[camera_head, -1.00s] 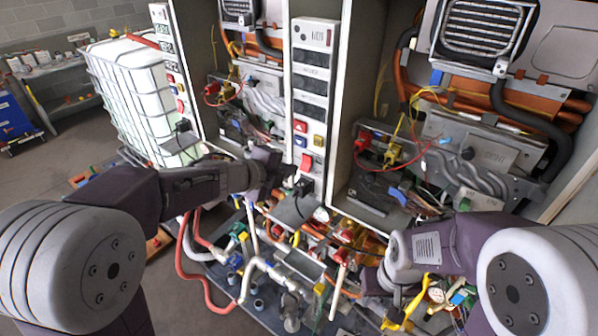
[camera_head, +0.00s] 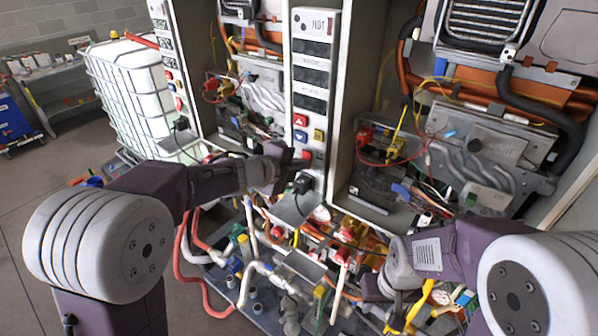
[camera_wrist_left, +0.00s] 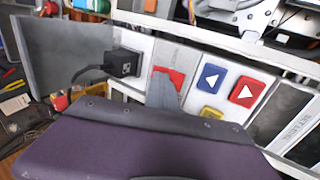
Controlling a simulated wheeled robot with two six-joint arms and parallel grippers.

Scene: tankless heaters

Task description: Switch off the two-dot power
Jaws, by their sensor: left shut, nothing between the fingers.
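The middle control panel (camera_head: 313,100) carries a red power switch (camera_head: 307,154) low on its front. In the left wrist view the red switch (camera_wrist_left: 176,74) is partly hidden behind the grey tip of my left gripper (camera_wrist_left: 163,92). My left gripper (camera_head: 294,164) is shut and empty, its tip at the switch; I cannot tell if it touches.
A blue arrow button (camera_wrist_left: 211,77) and a red arrow button (camera_wrist_left: 246,92) sit beside the switch. A black plug (camera_wrist_left: 124,63) with a cord is on its other side. Pipes and loose parts crowd below the panels. A caged white tank (camera_head: 130,90) stands at left.

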